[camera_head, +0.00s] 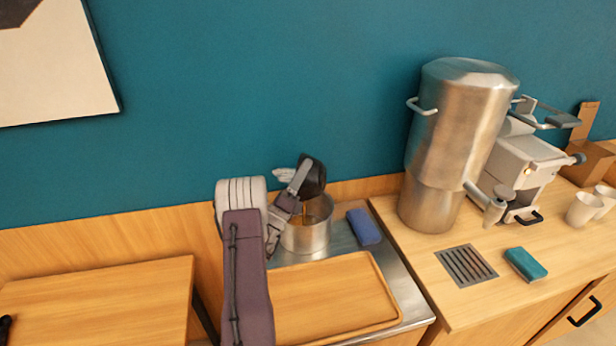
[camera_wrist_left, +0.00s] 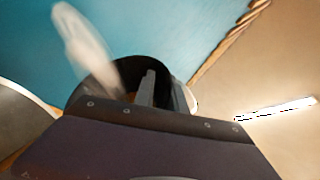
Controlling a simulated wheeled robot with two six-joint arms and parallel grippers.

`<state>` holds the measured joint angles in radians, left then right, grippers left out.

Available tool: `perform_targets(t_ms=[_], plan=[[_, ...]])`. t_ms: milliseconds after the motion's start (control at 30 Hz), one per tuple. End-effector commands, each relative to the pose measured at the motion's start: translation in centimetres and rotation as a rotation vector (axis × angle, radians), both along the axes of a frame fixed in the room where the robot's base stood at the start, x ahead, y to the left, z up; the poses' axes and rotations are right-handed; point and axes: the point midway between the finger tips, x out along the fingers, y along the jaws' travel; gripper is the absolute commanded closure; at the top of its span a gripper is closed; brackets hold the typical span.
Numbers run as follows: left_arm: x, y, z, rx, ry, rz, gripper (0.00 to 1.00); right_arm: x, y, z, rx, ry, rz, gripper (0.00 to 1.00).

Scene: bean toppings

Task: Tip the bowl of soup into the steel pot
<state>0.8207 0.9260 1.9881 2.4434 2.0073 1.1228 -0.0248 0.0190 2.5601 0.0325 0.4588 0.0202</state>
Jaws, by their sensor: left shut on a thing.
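The dark bowl (camera_head: 315,178) is tipped steeply on its side above the steel pot (camera_head: 306,238). My left gripper (camera_head: 300,177) is shut on the bowl's rim. Something orange-brown, seemingly soup, shows below the bowl at the pot's mouth. In the left wrist view the dark bowl (camera_wrist_left: 92,82) is partly hidden behind my gripper. How much soup is left inside the bowl cannot be seen. My right gripper is not in view.
The pot stands on a metal counter behind a wooden tray (camera_head: 330,296), beside a blue sponge (camera_head: 364,226). A tall steel urn (camera_head: 455,140) stands on the right counter, near a teal sponge (camera_head: 525,264). A blurred pale object (camera_wrist_left: 82,38) is by the bowl.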

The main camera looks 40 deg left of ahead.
Motion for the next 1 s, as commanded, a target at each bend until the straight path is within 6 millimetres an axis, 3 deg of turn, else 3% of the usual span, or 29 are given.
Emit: perform_targets(t_ms=[333,1000], plan=[[-0.5,1.1,-0.4,-0.092,-0.042,-0.001,1.0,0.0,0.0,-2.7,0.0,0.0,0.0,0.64],[-0.7,1.5,-0.2,-0.121,-0.055,-0.001,1.0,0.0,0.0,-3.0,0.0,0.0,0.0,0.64]])
